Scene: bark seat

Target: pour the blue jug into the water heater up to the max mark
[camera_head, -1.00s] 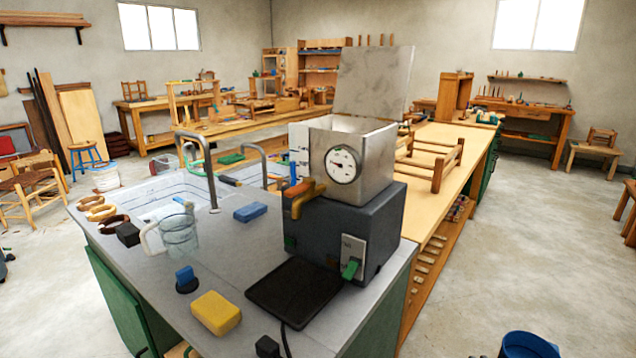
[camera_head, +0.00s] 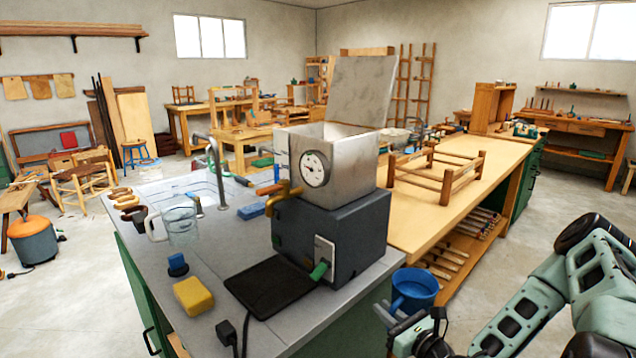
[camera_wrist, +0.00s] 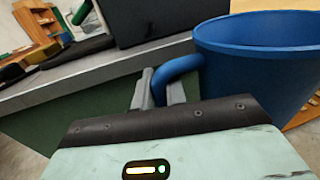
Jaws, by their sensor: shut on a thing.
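The blue jug (camera_head: 414,287) is upright at the lower right in the head view, in front of the bench and lower than the heater. My gripper (camera_head: 392,318) is shut on the jug's handle; in the wrist view the fingers (camera_wrist: 158,90) close around the handle of the jug (camera_wrist: 255,65). What is inside the jug cannot be seen. The water heater (camera_head: 338,165) is a square metal tank on a dark base (camera_head: 335,235), with its lid (camera_head: 360,90) raised, a round dial and a brass tap. The max mark and any water level inside are hidden.
The heater stands on the grey counter (camera_head: 215,320). A black mat (camera_head: 268,286), a yellow sponge (camera_head: 193,296) and a clear glass jug (camera_head: 182,226) are nearby. A wooden frame (camera_head: 445,175) lies on the bench behind. Floor is open at the right.

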